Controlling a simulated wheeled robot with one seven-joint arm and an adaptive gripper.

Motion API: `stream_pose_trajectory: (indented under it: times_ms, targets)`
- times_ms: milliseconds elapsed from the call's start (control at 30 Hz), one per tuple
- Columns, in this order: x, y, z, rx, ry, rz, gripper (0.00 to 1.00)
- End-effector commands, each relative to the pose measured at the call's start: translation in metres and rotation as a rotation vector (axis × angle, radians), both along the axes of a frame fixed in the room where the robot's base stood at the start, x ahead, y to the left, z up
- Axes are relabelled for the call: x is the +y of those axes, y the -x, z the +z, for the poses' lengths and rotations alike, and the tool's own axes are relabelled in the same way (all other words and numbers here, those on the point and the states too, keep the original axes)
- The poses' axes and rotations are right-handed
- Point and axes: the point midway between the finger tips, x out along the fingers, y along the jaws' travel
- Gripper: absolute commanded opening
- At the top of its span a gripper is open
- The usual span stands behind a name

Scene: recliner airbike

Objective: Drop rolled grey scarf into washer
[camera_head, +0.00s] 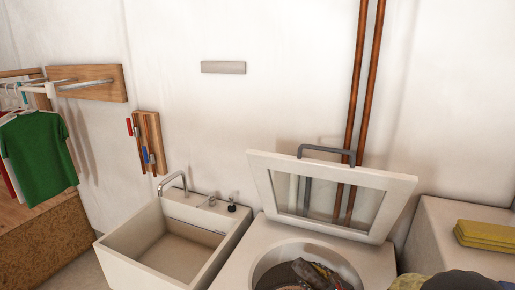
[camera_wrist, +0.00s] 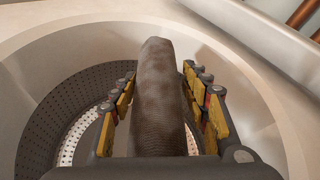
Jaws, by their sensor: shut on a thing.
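The rolled grey scarf (camera_wrist: 158,90) stands lengthwise between the two yellow-padded fingers of my gripper (camera_wrist: 160,78) in the wrist view. The fingers are closed on its sides, and its rounded end sticks out beyond them. The top-loading washer (camera_head: 245,258) has its framed lid (camera_head: 398,200) raised. The wrist view shows the washer's perforated drum (camera_wrist: 62,115) behind and below the scarf. In the head view, my gripper (camera_head: 318,272) is small and dark within the round opening, and the scarf is hard to make out there.
A utility sink (camera_head: 125,258) with a tap stands left of the washer. A yellow folded item (camera_head: 485,236) lies on a white surface (camera_head: 440,225) at the right. Copper pipes (camera_head: 360,90) run up the wall behind the lid. A green shirt (camera_head: 38,155) hangs far left.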

Motion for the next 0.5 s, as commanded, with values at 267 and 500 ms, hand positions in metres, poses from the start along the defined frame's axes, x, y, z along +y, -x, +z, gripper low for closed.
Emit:
stream_pose_trajectory:
  times_ms: [267,500]
  targets:
    - [0.0,0.0,-0.03,0.0,-0.001,-0.001,0.2]
    - [0.0,0.0,-0.032,0.0,0.0,-0.001,0.2]
